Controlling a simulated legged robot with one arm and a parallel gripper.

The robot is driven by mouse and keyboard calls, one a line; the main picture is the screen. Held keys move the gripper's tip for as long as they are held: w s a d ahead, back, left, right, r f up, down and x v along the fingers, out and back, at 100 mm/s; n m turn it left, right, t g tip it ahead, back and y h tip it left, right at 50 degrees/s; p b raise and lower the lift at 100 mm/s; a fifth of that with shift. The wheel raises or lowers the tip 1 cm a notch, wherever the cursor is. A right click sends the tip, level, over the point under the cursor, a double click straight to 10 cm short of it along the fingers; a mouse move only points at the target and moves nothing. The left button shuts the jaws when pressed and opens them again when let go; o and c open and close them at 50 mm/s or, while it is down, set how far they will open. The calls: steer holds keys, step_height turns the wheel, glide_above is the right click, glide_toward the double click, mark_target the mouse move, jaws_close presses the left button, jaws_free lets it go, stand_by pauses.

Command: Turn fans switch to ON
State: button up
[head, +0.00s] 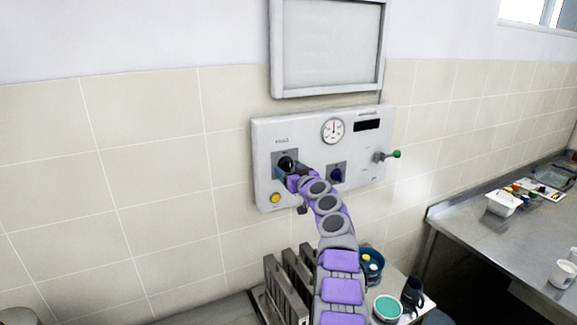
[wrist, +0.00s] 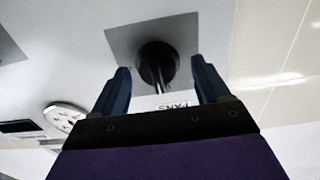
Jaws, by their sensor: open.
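The fans switch is a black rotary knob on a grey square plate, at the left of the wall control panel (head: 262,140). In the head view the knob (head: 286,163) shows just beyond the end of my arm. In the wrist view the knob (wrist: 157,66) lies ahead, between my fingertips, with a "FANS" label below it. My gripper (wrist: 160,82) is open, one dark blue finger on each side of the knob with gaps showing. I cannot tell whether the fingertips reach the knob's depth. In the head view my gripper (head: 293,178) is small and partly merged with the knob.
Metal racks (head: 288,285) and a blue pot (head: 371,262) stand below. A steel counter (head: 480,222) is at right.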

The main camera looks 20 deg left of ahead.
steer(key=shift+w+a+p, duration=0.35)
steer(key=shift+p, duration=0.1)
steer(key=shift+w+d+r+p, duration=0.1)
steer(key=shift+w+d+p, duration=0.15)
steer(key=shift+p, duration=0.1)
steer(key=shift+a, duration=0.25)
steer(key=shift+a, duration=0.1)
steer(key=shift+c, duration=0.2)
steer(key=shift+a, duration=0.1)
steer(key=c, duration=0.3)
steer(key=shift+w, duration=0.1)
steer(key=c, duration=0.7)
